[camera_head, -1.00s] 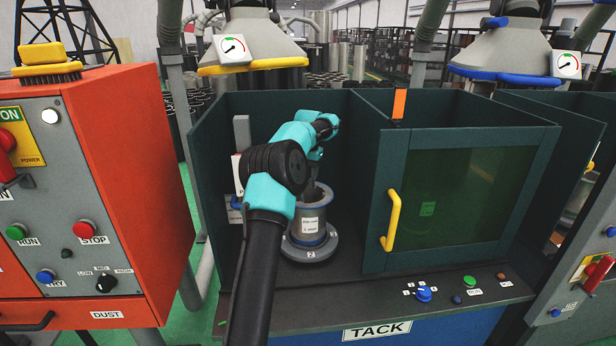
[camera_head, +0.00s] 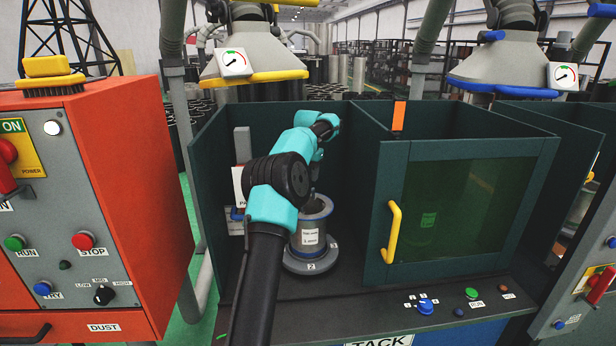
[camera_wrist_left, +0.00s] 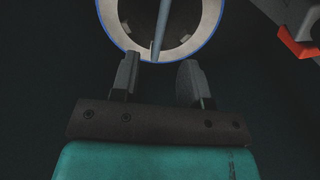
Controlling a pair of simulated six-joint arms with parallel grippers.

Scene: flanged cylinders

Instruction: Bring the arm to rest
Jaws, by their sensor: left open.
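A grey flanged cylinder (camera_head: 309,240) with a white label stands upright on a round base marked 2 inside the open left bay of the booth. My left arm reaches over it from the front. My left gripper (camera_wrist_left: 157,72) is open, with nothing between its fingers. In the wrist view the cylinder's pale, blue-edged rim (camera_wrist_left: 118,35) lies just beyond the fingertips, and a thin grey rod crosses its dark opening. In the head view the fingers are small and partly hidden by my wrist, above the cylinder's mouth. My right gripper is not in view.
Dark green panels (camera_head: 213,170) enclose the bay. To the right is a closed window door with a yellow handle (camera_head: 393,232). An orange machine (camera_head: 125,180) stands at the left. A hood with a yellow rim (camera_head: 255,77) hangs above the bay.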

